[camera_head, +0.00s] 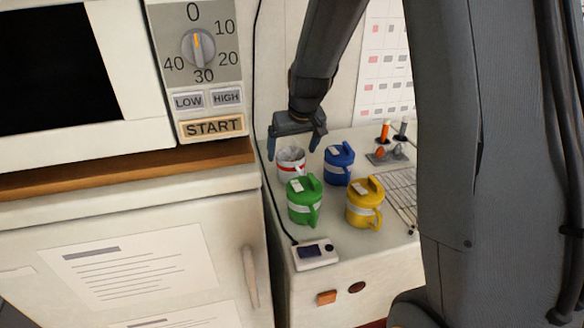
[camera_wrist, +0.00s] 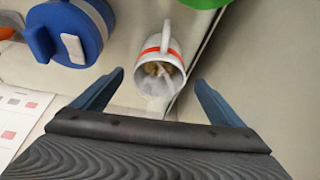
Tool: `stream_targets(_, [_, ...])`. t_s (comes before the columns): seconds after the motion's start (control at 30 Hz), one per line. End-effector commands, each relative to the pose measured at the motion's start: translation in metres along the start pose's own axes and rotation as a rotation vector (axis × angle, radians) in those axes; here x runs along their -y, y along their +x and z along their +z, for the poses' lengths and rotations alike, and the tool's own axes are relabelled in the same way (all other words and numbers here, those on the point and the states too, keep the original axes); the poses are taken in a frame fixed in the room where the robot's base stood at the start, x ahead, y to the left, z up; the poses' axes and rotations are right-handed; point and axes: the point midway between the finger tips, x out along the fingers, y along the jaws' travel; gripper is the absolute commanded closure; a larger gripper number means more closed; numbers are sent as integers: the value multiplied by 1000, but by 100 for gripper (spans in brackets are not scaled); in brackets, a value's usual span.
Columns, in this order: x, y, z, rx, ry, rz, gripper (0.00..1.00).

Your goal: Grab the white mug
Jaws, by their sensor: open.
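The white mug (camera_head: 290,163) has a red band and stands upright at the back left of the small white table, behind the green mug. The wrist view shows the white mug (camera_wrist: 160,73) from above, with no lid, something pale and brownish inside, and its handle pointing away from my gripper. My gripper (camera_head: 293,144) is open and empty just above and behind the white mug. In the wrist view its two blue fingers (camera_wrist: 156,84) lie to either side of the mug's near rim, apart from it.
A lidded blue mug (camera_head: 339,165), green mug (camera_head: 304,203) and yellow mug (camera_head: 365,205) stand close by. A small device (camera_head: 315,254) sits at the table's front, with a cable running along the left edge. A microwave (camera_head: 75,85) stands left.

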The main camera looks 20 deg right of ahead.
Motion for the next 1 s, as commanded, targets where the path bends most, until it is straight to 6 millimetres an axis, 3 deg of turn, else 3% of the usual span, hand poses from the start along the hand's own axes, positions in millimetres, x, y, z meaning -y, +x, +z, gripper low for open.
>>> stream_targets(0.3, [-2,32,1,0,3,2,8])
stream_targets(0.6, [-2,35,1,0,3,2,8])
stream_targets(1.0, [-2,35,1,0,3,2,74])
